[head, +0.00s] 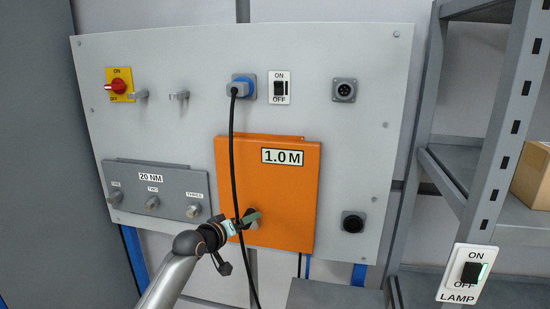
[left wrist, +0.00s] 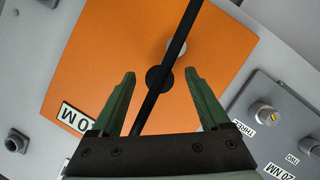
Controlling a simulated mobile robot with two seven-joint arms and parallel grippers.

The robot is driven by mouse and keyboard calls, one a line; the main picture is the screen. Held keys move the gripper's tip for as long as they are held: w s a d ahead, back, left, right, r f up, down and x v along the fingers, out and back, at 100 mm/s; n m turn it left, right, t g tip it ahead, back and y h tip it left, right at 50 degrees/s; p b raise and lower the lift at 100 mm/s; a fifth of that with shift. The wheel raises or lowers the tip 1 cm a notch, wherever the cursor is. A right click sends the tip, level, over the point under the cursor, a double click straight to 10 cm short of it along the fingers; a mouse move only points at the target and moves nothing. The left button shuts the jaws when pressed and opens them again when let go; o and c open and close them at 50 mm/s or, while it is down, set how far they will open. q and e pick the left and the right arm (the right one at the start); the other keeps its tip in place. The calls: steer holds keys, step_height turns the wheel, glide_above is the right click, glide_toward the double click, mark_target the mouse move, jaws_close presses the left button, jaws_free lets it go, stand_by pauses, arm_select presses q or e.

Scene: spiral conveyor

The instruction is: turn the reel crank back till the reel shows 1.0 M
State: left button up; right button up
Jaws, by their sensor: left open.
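The orange reel box (head: 280,190) is on the grey wall panel, and its display (head: 283,157) reads 1.0 M. In the left wrist view the reel box (left wrist: 110,50) shows with a dark round hub (left wrist: 158,79) and a pale crank knob (left wrist: 177,48). My left gripper (head: 251,217) is at the lower left of the box, in front of the crank and partly hiding it. In the left wrist view the left gripper (left wrist: 161,76) is open, its green fingers apart on either side of the hub and not touching the knob. My right gripper is not in view.
A black cable (head: 234,150) hangs from the blue plug (head: 241,88) across the box and past my left gripper. A grey box marked 20 NM (head: 155,188) with several knobs is at left. A shelf rack (head: 490,140) and lamp switch (head: 470,272) stand at right.

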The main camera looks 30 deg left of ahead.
arm_select(q)
steer(key=p+v, duration=0.6)
steer(key=v, duration=0.1)
stand_by(0.4)
stand_by(0.3)
steer(key=s+d+f+m+g+h, duration=0.1)
steer(key=s+d+f+m, duration=0.1)
steer(key=s+d+f, duration=0.45)
steer(key=s+d+f+m+g, duration=0.2)
steer(key=s+d+f, duration=0.15)
steer(key=f, duration=0.55)
steer(key=s+d+f+m, duration=0.2)
steer(key=s+d+f, duration=0.1)
steer(key=s, duration=0.3)
steer(key=s+d+f+m+g+h, duration=0.1)
steer(key=s+d+f, duration=0.2)
steer(key=s+d, duration=0.2)
steer(key=s+d+f+m+g, duration=0.1)
steer(key=s+d+f+m, duration=0.1)
steer(key=s, duration=0.5)
steer(key=shift+s+d+f+m, duration=0.15)
steer(key=shift+d+f+m, duration=0.15)
steer(key=shift+d+f, duration=0.7)
steer(key=shift+d+r, duration=0.15)
steer(key=shift+r, duration=0.05)
